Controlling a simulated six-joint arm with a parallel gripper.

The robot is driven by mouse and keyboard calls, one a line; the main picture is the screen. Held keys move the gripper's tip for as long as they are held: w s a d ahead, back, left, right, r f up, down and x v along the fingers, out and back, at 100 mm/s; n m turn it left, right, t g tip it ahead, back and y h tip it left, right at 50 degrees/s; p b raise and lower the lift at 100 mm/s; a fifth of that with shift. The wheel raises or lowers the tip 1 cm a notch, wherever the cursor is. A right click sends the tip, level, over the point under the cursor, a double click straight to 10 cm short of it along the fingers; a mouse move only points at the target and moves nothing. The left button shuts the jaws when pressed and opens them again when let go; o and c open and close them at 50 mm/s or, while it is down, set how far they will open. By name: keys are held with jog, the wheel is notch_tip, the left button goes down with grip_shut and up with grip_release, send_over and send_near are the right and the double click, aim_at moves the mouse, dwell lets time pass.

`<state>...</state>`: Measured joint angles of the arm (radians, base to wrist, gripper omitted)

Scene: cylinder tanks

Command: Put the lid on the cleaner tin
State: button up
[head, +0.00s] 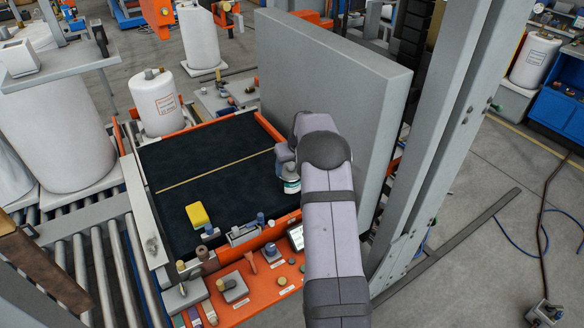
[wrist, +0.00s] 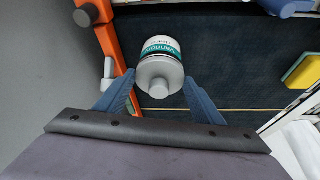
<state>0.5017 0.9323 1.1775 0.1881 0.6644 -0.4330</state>
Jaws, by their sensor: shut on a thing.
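The cleaner tin (head: 291,186) is a small white can with a teal label, at the right side of the dark mat. In the wrist view the tin (wrist: 160,46) lies straight ahead. The grey round lid (wrist: 158,72) with a small knob covers the tin's near end in that view. My gripper (wrist: 160,82) has its two blue fingers on either side of the lid and is shut on it. In the head view my gripper (head: 286,160) is right above the tin, partly behind my arm. Whether the lid is seated or just above the rim, I cannot tell.
A yellow sponge (head: 197,215) lies on the dark mat (head: 225,200); it also shows in the wrist view (wrist: 303,70). A large grey panel (head: 335,85) stands close behind my gripper. An orange control panel (head: 255,285) lies in front. The mat's middle is clear.

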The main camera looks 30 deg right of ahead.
jog(key=shift+f, duration=0.15)
dwell(0.7)
jog(key=o, duration=1)
jog(key=shift+c, duration=0.2)
jog(key=shift+r+p, duration=1.7)
jog(key=shift+r, duration=1.3)
jog(key=o, duration=0.6)
jog(key=shift+c, duration=0.2)
